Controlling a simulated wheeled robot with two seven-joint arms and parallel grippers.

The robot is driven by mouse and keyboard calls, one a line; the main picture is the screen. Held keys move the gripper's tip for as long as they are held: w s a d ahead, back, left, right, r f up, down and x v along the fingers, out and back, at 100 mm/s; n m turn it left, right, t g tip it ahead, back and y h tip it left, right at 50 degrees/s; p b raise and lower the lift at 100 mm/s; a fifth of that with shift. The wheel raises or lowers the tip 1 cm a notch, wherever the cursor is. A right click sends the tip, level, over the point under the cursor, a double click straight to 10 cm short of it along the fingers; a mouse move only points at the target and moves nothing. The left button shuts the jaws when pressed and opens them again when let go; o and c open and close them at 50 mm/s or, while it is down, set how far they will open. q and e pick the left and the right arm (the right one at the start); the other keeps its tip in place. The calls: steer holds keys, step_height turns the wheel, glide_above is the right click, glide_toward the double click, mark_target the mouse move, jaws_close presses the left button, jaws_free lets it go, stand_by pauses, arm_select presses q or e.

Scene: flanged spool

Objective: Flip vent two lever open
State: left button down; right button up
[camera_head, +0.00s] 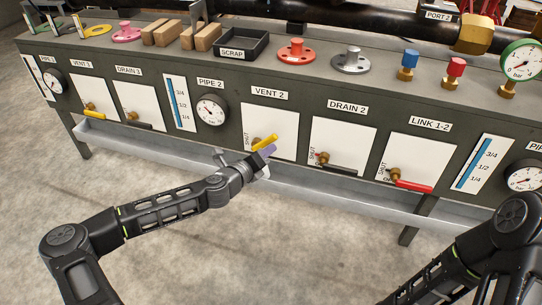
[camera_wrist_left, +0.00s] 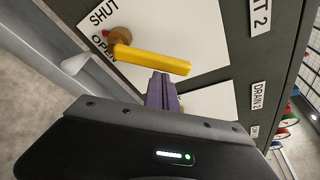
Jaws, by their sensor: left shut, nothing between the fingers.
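The vent 2 lever (camera_head: 265,141) is yellow and sits on a brass valve at the lower part of the white vent 2 plate (camera_head: 270,120). It points right and slightly up in the head view. In the left wrist view the yellow lever (camera_wrist_left: 155,60) runs from its brass pivot, beside the SHUT and OPEN marks. My left gripper (camera_head: 265,152) is shut and empty, with purple fingertips just below the lever. In the left wrist view the fingertips (camera_wrist_left: 163,90) are close to the lever's free end; I cannot tell whether they touch. My right gripper is out of view.
The drain 2 lever (camera_head: 340,170) is dark, and the link 1-2 lever (camera_head: 413,186) is red; both are right of vent 2. A grey trough (camera_head: 330,193) runs below the panel. The scrap tray (camera_head: 243,44) and flanged parts stand on the bench top.

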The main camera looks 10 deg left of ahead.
arm_select(q)
steer(key=shift+a+r+n+h+p, duration=0.35)
steer(key=shift+a+r+n, duration=0.25)
steer(key=shift+n, duration=0.3)
steer(key=shift+a+r+n+t+h+p, duration=0.25)
steer(key=shift+a+r+n+t+p, duration=0.2)
steer(key=shift+n+p, duration=0.25)
steer(key=a+p, duration=0.1)
steer(key=p, duration=0.1)
steer(key=a+r+p, duration=0.1)
steer(key=p, duration=0.2)
steer(key=shift+w+a, duration=0.15)
steer(key=shift+a, duration=0.35)
